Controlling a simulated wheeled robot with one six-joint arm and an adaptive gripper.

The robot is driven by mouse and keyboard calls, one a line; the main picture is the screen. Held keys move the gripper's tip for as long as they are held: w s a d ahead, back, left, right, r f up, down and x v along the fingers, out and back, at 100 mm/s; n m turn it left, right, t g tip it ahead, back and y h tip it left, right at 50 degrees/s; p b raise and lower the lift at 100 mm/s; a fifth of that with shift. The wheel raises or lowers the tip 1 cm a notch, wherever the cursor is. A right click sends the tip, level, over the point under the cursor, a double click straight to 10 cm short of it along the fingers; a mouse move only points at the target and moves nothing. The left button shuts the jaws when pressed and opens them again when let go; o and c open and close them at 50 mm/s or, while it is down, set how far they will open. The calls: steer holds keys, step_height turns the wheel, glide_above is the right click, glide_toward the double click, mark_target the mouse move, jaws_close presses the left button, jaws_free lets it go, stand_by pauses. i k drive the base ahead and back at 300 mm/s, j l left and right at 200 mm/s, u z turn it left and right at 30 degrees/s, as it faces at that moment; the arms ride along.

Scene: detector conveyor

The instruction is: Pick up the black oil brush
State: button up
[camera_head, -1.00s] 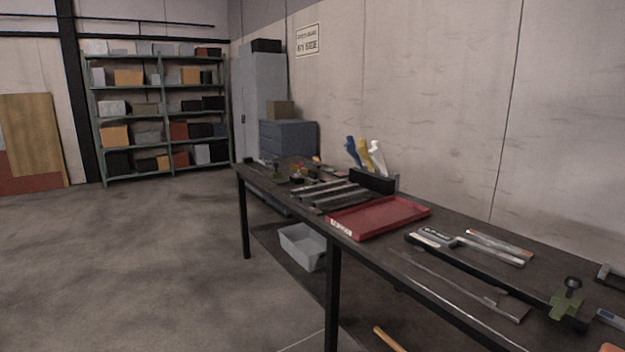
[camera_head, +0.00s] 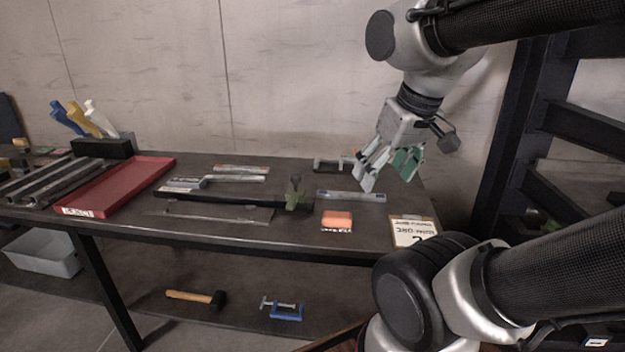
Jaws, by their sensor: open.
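I cannot make out a black oil brush for certain in the present view. Blue, yellow and white upright handles (camera_head: 86,118) stand in or behind a black holder (camera_head: 103,148) at the back left of the workbench (camera_head: 330,240); a black one cannot be told among them. My gripper (camera_head: 389,178) is at the right, over or beside the bench's right end, pointing down. It is open and looks empty. It is far to the right of the handles.
A red tray (camera_head: 125,184) lies right of metal bars (camera_head: 40,178). A long black bar clamp (camera_head: 225,197), an orange block (camera_head: 337,220) and a label card (camera_head: 412,231) lie on the bench. A hammer (camera_head: 195,297) and blue clamp (camera_head: 286,309) are on the lower shelf.

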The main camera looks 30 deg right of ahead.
mark_target(21, 167)
steer(key=i+j+u, duration=0.15)
steer(key=j, duration=0.2)
steer(key=i+j+u, duration=0.2)
steer(key=j, duration=0.15)
steer(key=i+j+u, duration=0.95)
steer(key=i+u, duration=0.55)
steer(key=i, duration=1.5)
steer(key=i+z, duration=0.15)
steer(key=i, duration=0.3)
steer(key=i+j+z, duration=0.15)
steer(key=i, duration=0.25)
steer(key=i+z, duration=0.15)
steer(key=z, duration=0.2)
steer(key=i+z, duration=0.3)
steer(key=j+z, duration=0.1)
steer(key=z, duration=0.25)
steer(key=i+z, duration=0.15)
steer(key=z, duration=0.25)
steer(key=i+z, duration=0.2)
steer(key=z, duration=0.25)
steer(key=i+z, duration=0.15)
steer(key=z, duration=0.25)
steer(key=i+j+z, duration=0.1)
steer(key=z, duration=0.35)
